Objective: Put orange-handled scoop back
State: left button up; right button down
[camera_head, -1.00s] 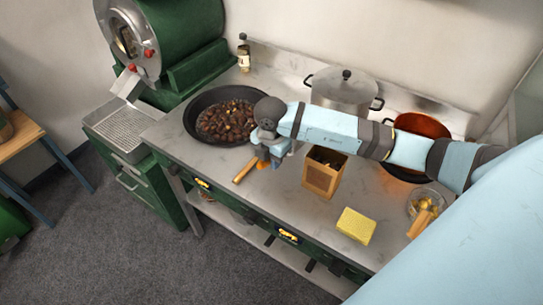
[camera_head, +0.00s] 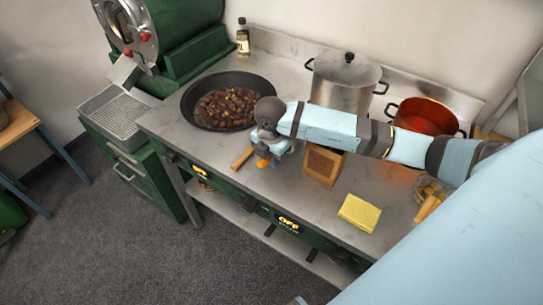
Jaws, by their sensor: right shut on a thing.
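My right gripper (camera_head: 268,152) is over the counter, between the pan of chestnuts and the paper box. It points down and is shut on the orange-handled scoop (camera_head: 262,163). Only a small orange part of the scoop shows under the fingers; the rest is hidden by the gripper. I cannot tell whether the scoop touches the counter. A wooden handle-like piece (camera_head: 242,158) lies just left of the gripper, near the counter's front edge. My left gripper is not in view.
The black pan (camera_head: 190,104) of chestnuts is behind left. A brown box (camera_head: 323,166) stands right, partly under my arm. A yellow sponge (camera_head: 359,213), a glass bowl (camera_head: 428,190), a steel pot (camera_head: 343,85) and a red pot (camera_head: 425,118) are further right. Counter between box and sponge is clear.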

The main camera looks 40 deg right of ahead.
jog(key=shift+f, duration=0.4)
jog(key=c, duration=0.9)
grip_release()
